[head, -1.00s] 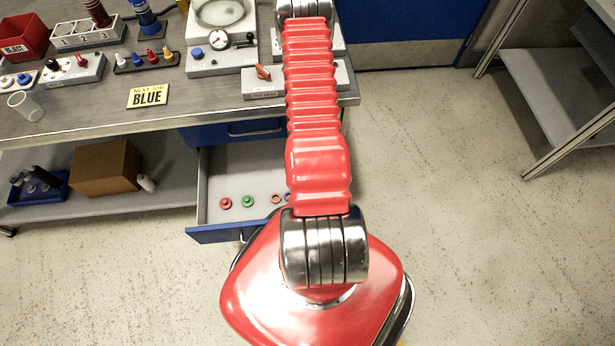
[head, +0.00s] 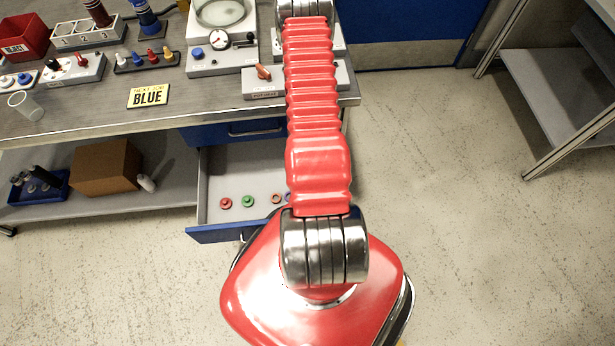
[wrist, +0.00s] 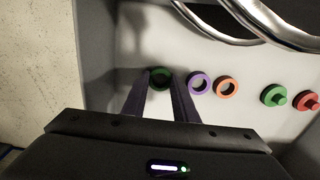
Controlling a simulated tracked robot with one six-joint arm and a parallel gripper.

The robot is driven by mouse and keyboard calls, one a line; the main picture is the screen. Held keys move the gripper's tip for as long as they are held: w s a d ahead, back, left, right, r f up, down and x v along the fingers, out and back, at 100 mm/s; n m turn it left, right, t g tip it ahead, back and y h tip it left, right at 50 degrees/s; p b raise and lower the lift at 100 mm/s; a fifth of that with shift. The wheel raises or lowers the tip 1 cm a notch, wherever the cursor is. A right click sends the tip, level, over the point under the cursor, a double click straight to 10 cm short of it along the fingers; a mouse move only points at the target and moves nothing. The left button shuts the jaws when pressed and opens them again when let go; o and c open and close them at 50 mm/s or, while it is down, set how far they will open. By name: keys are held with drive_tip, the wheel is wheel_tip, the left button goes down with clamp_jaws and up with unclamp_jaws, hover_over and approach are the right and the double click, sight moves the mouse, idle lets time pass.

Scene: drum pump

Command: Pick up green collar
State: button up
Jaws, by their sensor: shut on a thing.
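The green collar (wrist: 160,83), a dark green ring, lies in the open drawer (wrist: 150,40) in the wrist view. My gripper (wrist: 160,76) has one finger on each side of the collar and is shut on it. The collar is low, at or close to the drawer floor; I cannot tell if it touches. In the head view my red arm hides the green collar and the gripper.
A purple ring (wrist: 199,83) lies close beside my right finger, then an orange ring (wrist: 227,87), a green knobbed piece (wrist: 274,96) and a red knobbed piece (wrist: 306,101). Drawer walls surround them. The workbench (head: 190,110) stands above; the floor at right is clear.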

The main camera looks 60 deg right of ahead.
wheel_tip(320, 180, up, 10)
idle(0.7)
drive_tip(key=shift+f, duration=0.1)
idle(0.4)
